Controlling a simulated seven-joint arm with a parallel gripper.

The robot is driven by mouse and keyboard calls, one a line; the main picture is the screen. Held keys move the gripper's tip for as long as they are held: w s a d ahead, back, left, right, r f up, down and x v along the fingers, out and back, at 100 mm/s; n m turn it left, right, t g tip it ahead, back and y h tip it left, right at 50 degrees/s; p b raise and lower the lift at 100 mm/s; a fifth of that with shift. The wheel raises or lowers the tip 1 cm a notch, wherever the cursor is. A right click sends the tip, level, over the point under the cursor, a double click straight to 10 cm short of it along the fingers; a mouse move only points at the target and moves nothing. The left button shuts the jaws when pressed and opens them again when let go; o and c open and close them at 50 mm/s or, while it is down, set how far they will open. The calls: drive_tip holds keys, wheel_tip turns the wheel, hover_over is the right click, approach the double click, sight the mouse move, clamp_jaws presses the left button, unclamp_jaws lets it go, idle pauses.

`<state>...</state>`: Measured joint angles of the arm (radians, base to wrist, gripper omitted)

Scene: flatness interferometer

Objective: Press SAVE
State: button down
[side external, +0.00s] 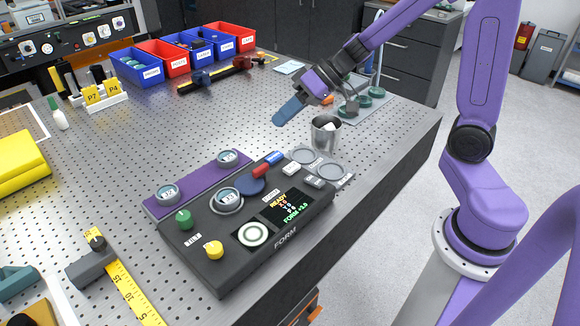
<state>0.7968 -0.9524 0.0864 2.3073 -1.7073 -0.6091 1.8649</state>
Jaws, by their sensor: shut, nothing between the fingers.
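The dark instrument box (190,252) marked FORM stands on the perforated table. Its screen (286,206) shows READY and a FORM line. On its right end are a white button (291,167) and a grey button (314,182); their labels are too small to read, so I cannot tell which is SAVE. My gripper (278,121), with blue fingers, is shut and empty. It is in the air behind the box, above and apart from the buttons, pointing down to the left.
A metal cup (326,133) stands behind the box, below my gripper. Round dials, a green knob (184,219) and a yellow knob (213,249) rise from the box area. Blue and red bins (165,64) stand at the back. A yellow ruler (133,292) lies front left.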

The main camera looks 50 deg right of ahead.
sight(295, 165)
drive_tip(key=shift+s+d+r+n+g, duration=0.1)
drive_tip(key=shift+s+d+n+g, duration=0.15)
drive_tip(key=shift+s+n+g, duration=0.25)
drive_tip(key=shift+s+d+n+g, duration=0.2)
drive_tip(key=shift+s+d+g, duration=0.1)
drive_tip(key=shift+s, duration=0.35)
drive_tip(key=shift+f, duration=4.4)
drive_tip(key=shift+f, duration=0.15)
drive_tip(key=shift+f, duration=0.3)
drive_tip(key=shift+f, duration=0.45)
drive_tip(key=shift+r, duration=0.9)
drive_tip(key=shift+r, duration=0.1)
